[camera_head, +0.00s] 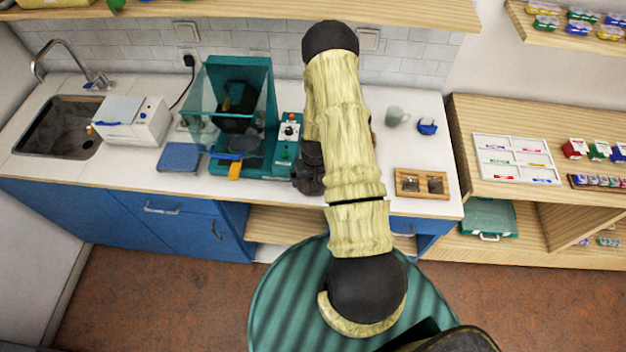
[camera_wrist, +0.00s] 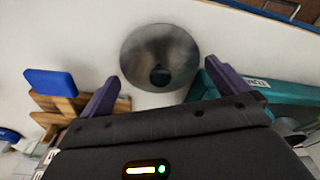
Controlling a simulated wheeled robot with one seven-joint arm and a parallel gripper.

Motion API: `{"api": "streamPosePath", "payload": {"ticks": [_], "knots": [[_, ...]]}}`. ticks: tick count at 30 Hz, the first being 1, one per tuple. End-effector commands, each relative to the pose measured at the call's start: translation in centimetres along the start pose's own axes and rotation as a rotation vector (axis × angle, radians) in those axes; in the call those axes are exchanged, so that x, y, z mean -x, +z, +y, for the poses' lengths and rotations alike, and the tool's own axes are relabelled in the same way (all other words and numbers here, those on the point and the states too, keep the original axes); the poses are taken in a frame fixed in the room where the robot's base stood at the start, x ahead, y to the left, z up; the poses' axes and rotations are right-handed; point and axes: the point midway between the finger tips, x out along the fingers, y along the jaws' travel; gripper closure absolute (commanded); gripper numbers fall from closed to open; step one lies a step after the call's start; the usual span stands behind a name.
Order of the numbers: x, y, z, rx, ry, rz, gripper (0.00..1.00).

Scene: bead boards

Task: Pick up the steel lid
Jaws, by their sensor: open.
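The steel lid (camera_wrist: 160,50) is a round, shiny grey disc with a dark knob (camera_wrist: 160,75) in the wrist view. It lies on the white worktop, ahead of my gripper (camera_wrist: 162,80). The two purple fingers are spread apart, one to the left and one to the right of the lid's near side, with nothing seen held between them. In the head view my arm covers the lid, and only the dark part of my gripper (camera_head: 308,170) shows beside the arm.
A teal machine (camera_head: 285,150) stands left of my arm in the head view; a teal body (camera_wrist: 280,92) is close to the right finger in the wrist view. A wooden item with a blue top (camera_wrist: 50,83) is near the left finger. A wooden tray (camera_head: 422,195) lies right of my arm.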

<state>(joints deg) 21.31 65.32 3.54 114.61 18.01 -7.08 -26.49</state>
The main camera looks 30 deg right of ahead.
Motion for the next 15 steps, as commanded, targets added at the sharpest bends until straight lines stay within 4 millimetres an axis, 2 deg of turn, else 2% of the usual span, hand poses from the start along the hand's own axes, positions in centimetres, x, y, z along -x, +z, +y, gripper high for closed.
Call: {"api": "streamPosePath", "payload": {"ticks": [5,15], "knots": [[-0.88,0.01,0.01,-0.001,0.000,0.000,0.00],[-0.95,0.01,-0.01,0.000,0.000,0.000,0.00]]}}
